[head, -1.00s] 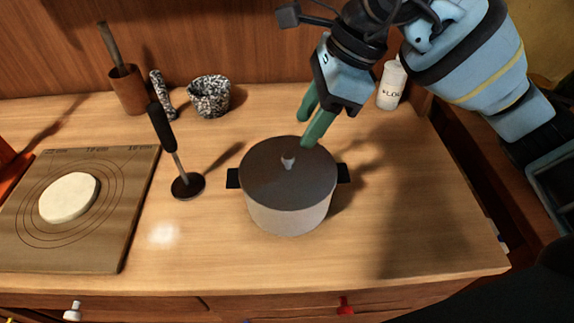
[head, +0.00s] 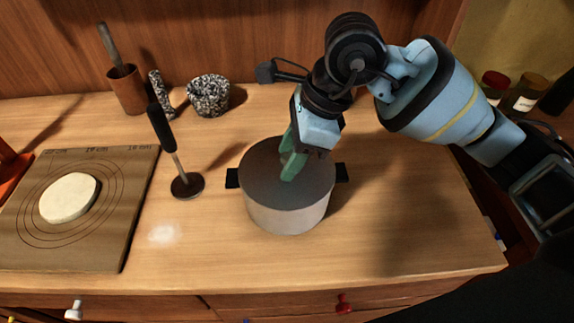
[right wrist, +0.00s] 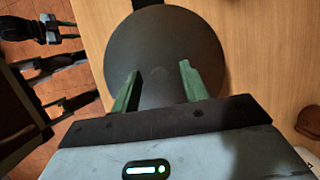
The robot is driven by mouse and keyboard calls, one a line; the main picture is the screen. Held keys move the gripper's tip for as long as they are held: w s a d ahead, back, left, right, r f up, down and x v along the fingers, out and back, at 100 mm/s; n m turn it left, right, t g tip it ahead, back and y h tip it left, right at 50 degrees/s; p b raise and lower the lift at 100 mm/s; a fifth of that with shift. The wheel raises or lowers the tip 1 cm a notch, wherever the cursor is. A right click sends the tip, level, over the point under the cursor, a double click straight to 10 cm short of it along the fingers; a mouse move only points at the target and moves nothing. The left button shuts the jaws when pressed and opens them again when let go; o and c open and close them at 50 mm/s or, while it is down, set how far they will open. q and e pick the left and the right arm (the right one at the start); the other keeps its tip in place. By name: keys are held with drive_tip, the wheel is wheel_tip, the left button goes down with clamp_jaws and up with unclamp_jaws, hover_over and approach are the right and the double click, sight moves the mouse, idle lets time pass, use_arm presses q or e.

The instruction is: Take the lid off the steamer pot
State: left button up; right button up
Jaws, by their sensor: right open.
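The steamer pot (head: 287,219) stands upright on the wooden counter with its flat dark lid (head: 257,182) on top. Black side handles show left and right of the pot. My right gripper (head: 287,167) is over the middle of the lid, with its green fingers pointing down at the knob area. The fingers are apart, and they hide most or all of the knob. In the right wrist view the lid (right wrist: 165,45) fills the space between and beyond the two open fingers (right wrist: 160,72); no knob is clear there.
A masher-like tool (head: 178,160) stands left of the pot. A pastry board (head: 110,245) with dough (head: 70,198) lies further left. A speckled mortar (head: 208,97) and a brown utensil holder (head: 127,92) stand at the back. The counter right of the pot is clear.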

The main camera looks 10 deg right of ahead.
sight(290, 155)
clamp_jaws()
drive_tip(key=shift+r, duration=0.15)
drive_tip(key=shift+r, duration=0.5)
wheel_tip(290, 155, up, 2)
drive_tip(key=shift+r, duration=0.2)
drive_tip(key=s+a+r+b, duration=0.1)
drive_tip(key=s+a, duration=1)
drive_tip(key=shift+s+r, duration=0.2)
drive_tip(key=shift+s, duration=0.1)
